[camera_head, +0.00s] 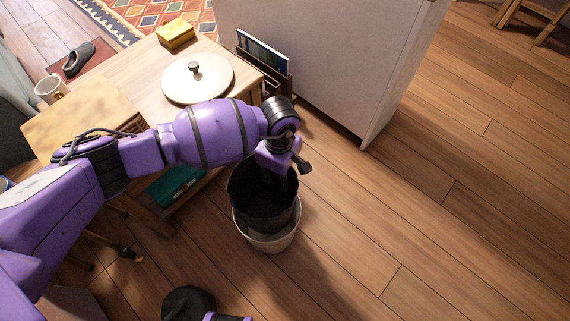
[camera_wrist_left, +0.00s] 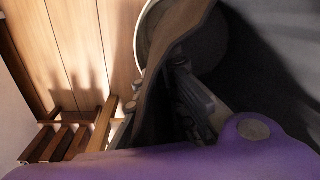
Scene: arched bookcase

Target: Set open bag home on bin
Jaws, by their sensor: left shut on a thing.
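My left gripper (camera_head: 283,178) is shut on the rim of an open black bag (camera_head: 262,207). In the left wrist view the gripper's fingers (camera_wrist_left: 192,100) are dark and partly hidden by the bag wall (camera_wrist_left: 160,75). The bag hangs with its mouth upward over a pale round bin (camera_head: 270,243) on the floor. It covers much of the bin's mouth, and I cannot tell whether its bottom is inside. The bin's pale rim also shows in the left wrist view (camera_wrist_left: 142,35).
A white cabinet side (camera_head: 325,60) stands behind. Open wooden floor (camera_head: 430,240) lies to the right.

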